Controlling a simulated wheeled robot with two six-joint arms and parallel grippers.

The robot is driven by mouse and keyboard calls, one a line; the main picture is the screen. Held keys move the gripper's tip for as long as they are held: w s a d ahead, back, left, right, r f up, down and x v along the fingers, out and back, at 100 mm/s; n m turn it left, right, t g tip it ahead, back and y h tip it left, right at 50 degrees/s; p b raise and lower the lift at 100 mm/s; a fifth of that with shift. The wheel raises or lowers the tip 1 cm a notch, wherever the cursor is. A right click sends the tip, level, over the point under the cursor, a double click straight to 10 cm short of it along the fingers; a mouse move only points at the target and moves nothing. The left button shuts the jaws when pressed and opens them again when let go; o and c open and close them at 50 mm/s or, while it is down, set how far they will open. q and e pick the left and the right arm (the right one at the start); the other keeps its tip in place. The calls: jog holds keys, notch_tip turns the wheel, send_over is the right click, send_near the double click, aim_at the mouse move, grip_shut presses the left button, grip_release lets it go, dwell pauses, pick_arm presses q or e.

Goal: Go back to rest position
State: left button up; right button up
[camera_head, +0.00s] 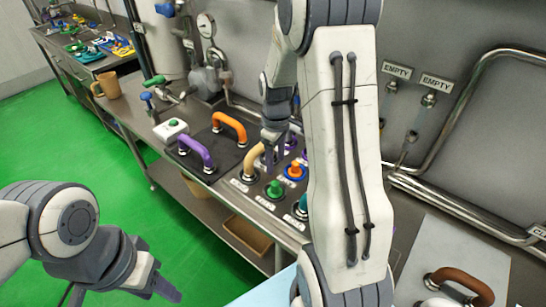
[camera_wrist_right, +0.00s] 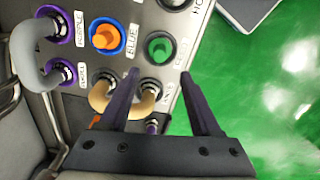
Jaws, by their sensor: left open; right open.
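My left gripper (camera_head: 168,290) is low at the left, over the green floor, empty and apart from the counter. My right gripper (camera_head: 271,145) is over the labelled port panel, close to a beige hose handle (camera_head: 252,160). In the right wrist view, the right gripper (camera_wrist_right: 161,82) has its two dark fingers spread apart. The beige handle (camera_wrist_right: 143,108) shows beyond and beside the left finger, with its ends at the panel. I cannot tell whether they touch. My right forearm hides part of the panel in the head view.
Orange (camera_head: 230,122) and purple (camera_head: 196,152) handles lie on a dark mat on the steel counter. Green (camera_head: 275,189) and orange (camera_head: 294,170) plugs sit in the panel. A brown handle (camera_head: 462,282) is at the lower right. The green floor (camera_head: 90,150) is clear.

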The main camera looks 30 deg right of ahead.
jog(key=s+a+r+n, duration=0.1)
jog(key=s+a+r, duration=0.25)
jog(key=a, duration=0.65)
jog(key=s+a+r, duration=0.3)
jog(key=s+a, duration=0.2)
jog(key=a, duration=0.5)
jog(key=s+a+r+y, duration=0.1)
jog(key=s+a, duration=0.5)
jog(key=s, duration=0.7)
jog(key=shift+r+n, duration=0.4)
jog(key=shift+r, duration=0.25)
jog(key=shift+s, duration=0.25)
jog(key=shift+c, duration=0.3)
